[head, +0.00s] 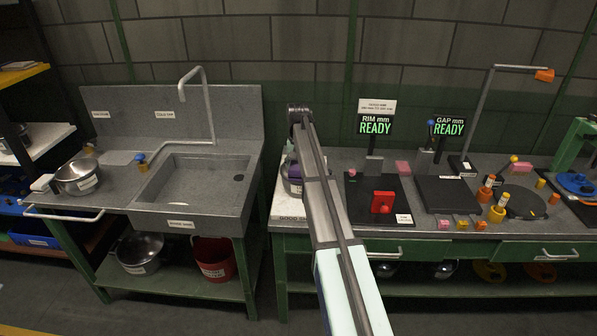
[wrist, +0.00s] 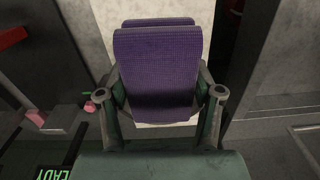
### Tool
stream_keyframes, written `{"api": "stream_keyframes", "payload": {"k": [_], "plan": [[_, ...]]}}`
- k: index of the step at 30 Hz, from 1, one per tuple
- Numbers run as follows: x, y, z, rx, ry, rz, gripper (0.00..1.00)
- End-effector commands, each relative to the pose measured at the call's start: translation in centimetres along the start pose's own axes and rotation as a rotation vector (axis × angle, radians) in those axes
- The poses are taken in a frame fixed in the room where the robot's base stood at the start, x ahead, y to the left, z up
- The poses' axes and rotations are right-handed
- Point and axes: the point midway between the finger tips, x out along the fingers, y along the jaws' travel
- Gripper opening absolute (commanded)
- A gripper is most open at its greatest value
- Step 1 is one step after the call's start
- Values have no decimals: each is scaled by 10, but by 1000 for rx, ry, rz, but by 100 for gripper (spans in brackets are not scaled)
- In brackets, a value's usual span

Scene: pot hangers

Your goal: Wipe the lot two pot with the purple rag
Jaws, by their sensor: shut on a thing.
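My gripper (wrist: 160,96) is shut on the purple rag (wrist: 157,62), which is folded between its fingers in the wrist view. Another metal pot (head: 76,179) with a label stands left of the sink. A third pot (head: 140,252) sits on the shelf below. The pot labels are too small to read.
The sink basin (head: 190,185) with its tall tap (head: 204,90) is left of my arm. To the right are a red block (head: 382,202) on a black plate, a RIM sign (head: 375,124) and a GAP sign (head: 449,127). A red bucket (head: 214,262) stands under the sink.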

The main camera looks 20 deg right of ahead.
Motion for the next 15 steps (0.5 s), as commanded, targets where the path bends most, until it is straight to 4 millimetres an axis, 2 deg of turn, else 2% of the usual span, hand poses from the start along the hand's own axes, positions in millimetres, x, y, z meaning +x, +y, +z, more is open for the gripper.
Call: {"api": "stream_keyframes", "payload": {"k": [3,15], "plan": [[-14,-1,0,-1,0,0,21],[-45,-3,1,-4,0,0,21]]}}
